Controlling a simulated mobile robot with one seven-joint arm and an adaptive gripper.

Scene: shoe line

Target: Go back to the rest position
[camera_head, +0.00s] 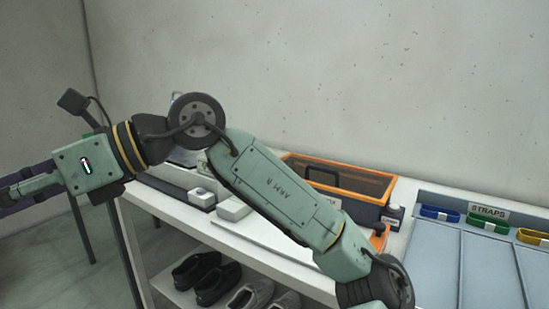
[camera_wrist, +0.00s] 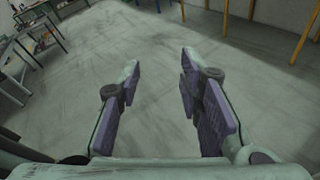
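My gripper (camera_wrist: 160,85) is open and empty in the wrist view, with its two purple-padded fingers well apart above bare grey floor. In the head view my green arm crosses the picture from the lower right to the left. My gripper (camera_head: 18,193) is at the left edge there, partly cut off by the frame, and it is clear of the white table (camera_head: 150,200).
An orange-rimmed bin (camera_head: 345,178) and small boxes stand on the white table, partly behind my arm. Shoes (camera_head: 215,280) sit on the shelf below. A blue-grey board (camera_head: 455,260) with straps is at the right. The wrist view shows open floor (camera_wrist: 160,50).

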